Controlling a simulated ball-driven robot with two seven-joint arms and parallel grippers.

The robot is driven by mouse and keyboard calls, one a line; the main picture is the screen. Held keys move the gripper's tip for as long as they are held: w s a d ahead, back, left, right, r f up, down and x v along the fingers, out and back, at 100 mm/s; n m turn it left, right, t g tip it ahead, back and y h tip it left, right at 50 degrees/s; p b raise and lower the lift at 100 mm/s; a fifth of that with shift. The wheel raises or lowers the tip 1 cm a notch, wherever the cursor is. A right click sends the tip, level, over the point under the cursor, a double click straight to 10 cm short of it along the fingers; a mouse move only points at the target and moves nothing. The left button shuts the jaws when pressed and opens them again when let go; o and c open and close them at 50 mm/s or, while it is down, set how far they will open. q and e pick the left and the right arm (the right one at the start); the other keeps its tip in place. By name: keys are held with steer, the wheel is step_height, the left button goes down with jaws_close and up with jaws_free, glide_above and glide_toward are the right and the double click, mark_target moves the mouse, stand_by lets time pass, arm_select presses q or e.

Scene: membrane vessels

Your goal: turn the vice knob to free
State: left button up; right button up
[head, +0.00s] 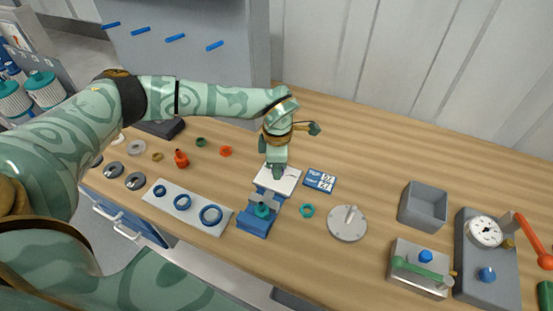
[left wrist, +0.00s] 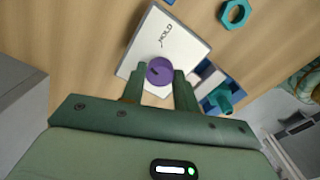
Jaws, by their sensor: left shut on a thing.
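The vice (head: 255,222) is blue and stands near the middle of the bench, with a white plate (head: 290,184) at its back. In the left wrist view the white plate (left wrist: 190,45) reads HOLD beside a dark mark, and a purple knob (left wrist: 159,69) sits near its lower edge. My left gripper (head: 277,172) comes down over the plate from behind. In the left wrist view my left gripper (left wrist: 158,82) has its fingers on either side of the knob, shut on it. A teal part (head: 262,210) sits in the vice. My right gripper is not in view.
A tray with blue rings (head: 190,205) lies left. A grey open box (head: 423,206) and a gauge panel (head: 486,260) stand further right.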

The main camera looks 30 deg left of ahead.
arm_select(q)
steer(key=n, duration=0.1)
steer(key=n+p, duration=0.2)
steer(key=shift+r+n, duration=0.25)
steer(key=shift+n, duration=0.15)
steer(key=n+p, duration=0.3)
steer(key=shift+n, duration=0.3)
steer(key=n+p, duration=0.2)
steer(key=n, duration=0.2)
steer(key=shift+w+p, duration=0.1)
steer(key=shift+p, duration=0.2)
steer(key=shift+f+n+p, duration=0.1)
steer(key=shift+n+p, duration=0.6)
steer(key=shift+n, duration=0.8)
steer(key=o, duration=1)
steer(key=shift+f, duration=0.1)
steer(key=shift+c, duration=0.2)
step_height(320, 180, up, 16)
steer(key=p, duration=0.1)
